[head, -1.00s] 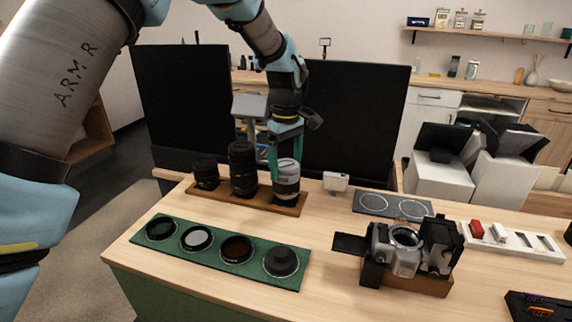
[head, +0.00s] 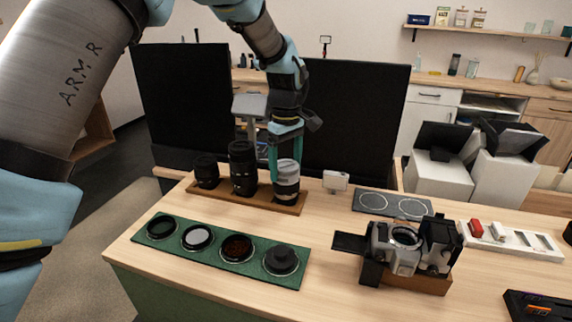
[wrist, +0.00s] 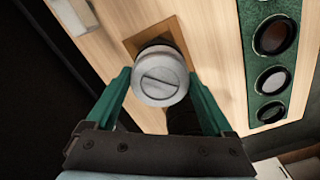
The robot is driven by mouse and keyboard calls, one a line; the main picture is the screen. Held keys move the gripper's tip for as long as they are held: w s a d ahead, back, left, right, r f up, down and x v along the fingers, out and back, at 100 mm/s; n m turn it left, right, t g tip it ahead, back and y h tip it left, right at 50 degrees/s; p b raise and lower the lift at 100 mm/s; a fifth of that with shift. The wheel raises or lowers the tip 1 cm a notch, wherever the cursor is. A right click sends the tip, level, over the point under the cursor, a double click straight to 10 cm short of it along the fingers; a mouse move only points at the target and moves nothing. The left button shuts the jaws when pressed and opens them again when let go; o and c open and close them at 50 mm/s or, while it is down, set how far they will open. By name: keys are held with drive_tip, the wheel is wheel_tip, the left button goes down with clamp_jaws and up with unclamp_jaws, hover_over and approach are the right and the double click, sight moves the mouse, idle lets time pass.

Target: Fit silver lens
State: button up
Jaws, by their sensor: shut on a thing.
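The silver lens (head: 286,186) stands upright at the right end of a wooden lens block, beside two black lenses (head: 243,168). My gripper (head: 286,158) is over it with its green fingers pointing down, shut on its upper part. In the wrist view the silver lens (wrist: 160,80) shows its round capped end between the two fingers. The silver camera body (head: 397,245) sits on a wooden stand at the front right, its round mount opening facing up. I cannot tell whether the lens is clear of the block (head: 290,209).
A green mat (head: 215,262) with several round filters and caps lies at the front left. A grey pad (head: 392,204) with two ring marks lies behind the camera. A white tray (head: 512,241) is at the right. Dark panels (head: 355,110) stand behind the table.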

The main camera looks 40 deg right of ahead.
drive_tip(key=shift+f, duration=0.55)
idle(1.7)
drive_tip(key=shift+m, duration=1.2)
drive_tip(key=shift+m+p, duration=0.35)
drive_tip(key=shift+m, duration=0.85)
drive_tip(key=shift+a, duration=0.1)
